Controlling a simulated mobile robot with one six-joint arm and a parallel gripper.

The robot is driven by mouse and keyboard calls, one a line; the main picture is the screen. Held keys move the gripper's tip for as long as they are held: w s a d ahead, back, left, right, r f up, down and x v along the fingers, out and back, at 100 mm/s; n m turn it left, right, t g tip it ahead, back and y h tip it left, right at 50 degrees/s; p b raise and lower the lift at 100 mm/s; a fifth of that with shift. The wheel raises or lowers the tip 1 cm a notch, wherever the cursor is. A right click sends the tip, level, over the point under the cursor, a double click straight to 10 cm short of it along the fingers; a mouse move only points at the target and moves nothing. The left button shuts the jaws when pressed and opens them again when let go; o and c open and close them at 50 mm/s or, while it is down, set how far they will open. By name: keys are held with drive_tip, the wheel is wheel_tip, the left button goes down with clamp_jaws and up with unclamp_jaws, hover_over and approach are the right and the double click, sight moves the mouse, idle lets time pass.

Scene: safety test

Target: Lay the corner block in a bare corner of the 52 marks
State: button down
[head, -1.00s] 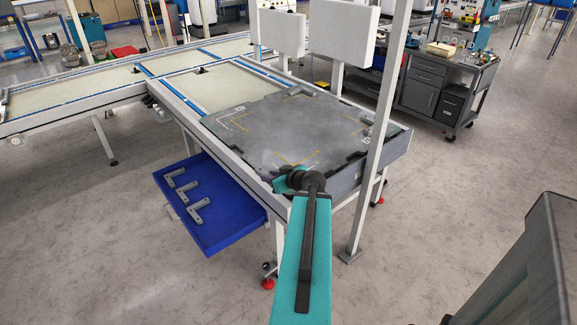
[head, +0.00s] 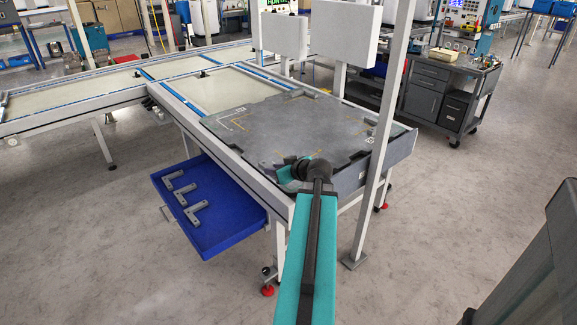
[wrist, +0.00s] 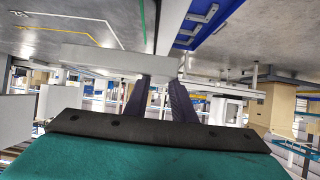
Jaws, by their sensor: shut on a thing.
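My gripper (wrist: 163,82) is shut on a pale grey corner block (wrist: 105,60) in the wrist view. The block is held across the fingertips, with a long arm reaching left. The dark grey plate (head: 270,125) lies on the near end of the table. White and orange angle marks (head: 238,122) show at its left corner. A grey block (head: 301,92) lies at its far corner. Several similar L-shaped blocks (head: 186,191) lie in the blue drawer.
The blue drawer (head: 225,232) stands out below the table's left side. A white upright post (head: 378,150) rises at the table's right side, close to my arm. White panels (head: 343,33) stand behind the plate.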

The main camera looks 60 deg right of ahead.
drive_tip(key=shift+w+d+f+p, duration=0.15)
drive_tip(key=shift+w+d, duration=0.25)
drive_tip(key=shift+d, duration=1.75)
drive_tip(key=shift+w+d+f+p, duration=0.1)
drive_tip(key=shift+w+d+f, duration=0.2)
drive_tip(key=shift+d, duration=1.85)
drive_tip(key=shift+w+d+f+p, duration=0.1)
drive_tip(key=shift+w+d, duration=0.35)
drive_tip(key=shift+d, duration=1.7)
drive_tip(key=shift+f, duration=0.1)
drive_tip(key=shift+f, duration=1.65)
drive_tip(key=shift+f+b, duration=0.6)
drive_tip(key=shift+b, duration=0.4)
drive_tip(key=c, duration=1.5)
unclamp_jaws()
drive_tip(key=shift+r+p, duration=0.2)
drive_tip(key=shift+p, duration=0.1)
